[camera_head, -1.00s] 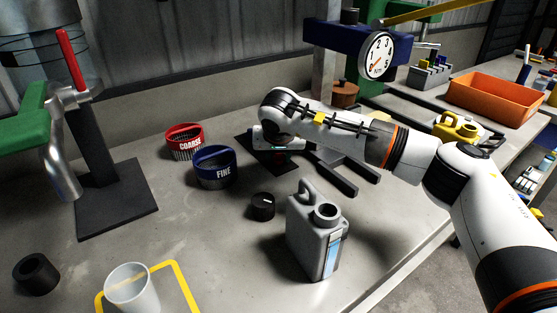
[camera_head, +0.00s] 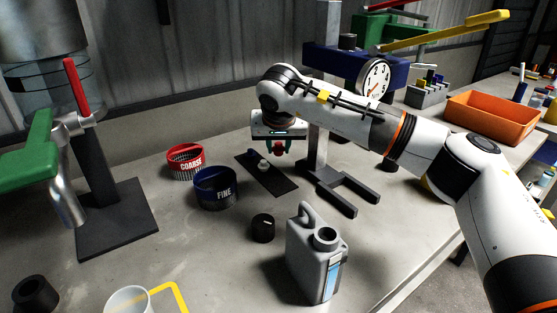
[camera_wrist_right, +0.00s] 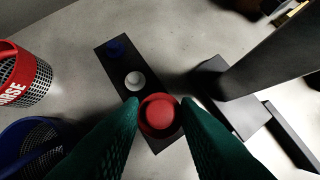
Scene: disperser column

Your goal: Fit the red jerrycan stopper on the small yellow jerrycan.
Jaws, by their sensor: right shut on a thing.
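The red stopper (camera_wrist_right: 159,113) is held between the green fingers of my right gripper (camera_wrist_right: 160,122), which is shut on it. In the head view the right gripper (camera_head: 279,147) hangs above the dark mat (camera_head: 284,184), with a little red of the stopper showing at its tips. My left gripper is not in view.
A white stopper (camera_wrist_right: 134,80) and a blue one (camera_wrist_right: 116,46) rest on the mat. A grey jerrycan (camera_head: 314,265), black cap (camera_head: 263,228), FINE basket (camera_head: 216,190) and COARSE basket (camera_head: 186,163) stand nearby. A dark forked stand (camera_head: 340,185) is right of the mat.

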